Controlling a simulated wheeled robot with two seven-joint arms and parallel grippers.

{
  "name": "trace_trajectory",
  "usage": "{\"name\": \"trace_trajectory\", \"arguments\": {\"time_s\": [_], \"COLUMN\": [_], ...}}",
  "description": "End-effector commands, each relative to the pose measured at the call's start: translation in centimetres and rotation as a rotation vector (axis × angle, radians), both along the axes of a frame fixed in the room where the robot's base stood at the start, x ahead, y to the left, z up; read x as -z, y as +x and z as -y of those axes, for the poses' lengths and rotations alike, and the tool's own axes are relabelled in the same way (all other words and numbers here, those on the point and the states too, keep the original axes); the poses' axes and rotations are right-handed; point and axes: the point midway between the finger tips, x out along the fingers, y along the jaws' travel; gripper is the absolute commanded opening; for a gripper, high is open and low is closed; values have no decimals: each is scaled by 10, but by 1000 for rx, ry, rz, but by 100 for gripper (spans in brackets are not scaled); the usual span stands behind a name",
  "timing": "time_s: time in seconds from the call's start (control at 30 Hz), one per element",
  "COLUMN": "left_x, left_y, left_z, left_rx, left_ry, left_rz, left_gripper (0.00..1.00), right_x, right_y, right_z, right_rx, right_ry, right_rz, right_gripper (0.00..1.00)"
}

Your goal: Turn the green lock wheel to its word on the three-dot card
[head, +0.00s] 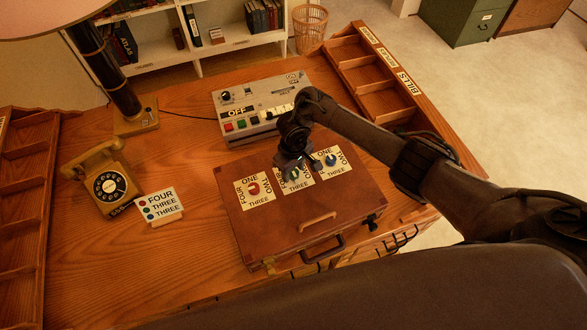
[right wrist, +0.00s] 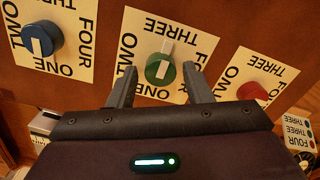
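The green lock wheel (right wrist: 160,70) sits on the middle word plate (right wrist: 182,32) of a brown case; in the head view (head: 295,174) my right gripper partly hides it. Its white bar lies roughly along the line between THREE and ONE; I cannot tell which end is the pointer. My right gripper (right wrist: 159,76) is open, one finger on each side of the wheel, with gaps visible. It also shows in the head view (head: 293,164). The three-dot card (head: 160,205) reads FOUR by red, THREE by green and THREE by blue. My left gripper is out of view.
The blue wheel (right wrist: 42,39) and red wheel (right wrist: 251,92) flank the green one on the case (head: 305,207). A grey box with buttons (head: 262,100) stands behind. A telephone (head: 105,185) and lamp (head: 135,117) are left.

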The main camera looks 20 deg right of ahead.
Motion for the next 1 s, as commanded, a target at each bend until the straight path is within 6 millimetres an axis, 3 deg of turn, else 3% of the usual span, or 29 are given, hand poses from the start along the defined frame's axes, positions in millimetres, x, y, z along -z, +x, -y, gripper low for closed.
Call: {"name": "trace_trajectory", "arguments": {"time_s": [0.37, 0.57, 0.7, 1.0], "left_x": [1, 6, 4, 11], "left_y": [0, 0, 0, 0], "left_z": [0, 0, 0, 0], "left_rx": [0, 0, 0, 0], "left_ry": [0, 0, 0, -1], "left_rz": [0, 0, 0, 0], "left_gripper": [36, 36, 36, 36], "right_x": [-1, -25, -56, -72], "right_y": [-1, 0, 0, 6], "right_z": [0, 1, 0, -4], "right_rx": [-1, -3, -3, -12], "right_ry": [0, 0, 1, 2], "right_rz": [-2, 2, 3, 21], "right_gripper": [52, 52, 52, 52]}}
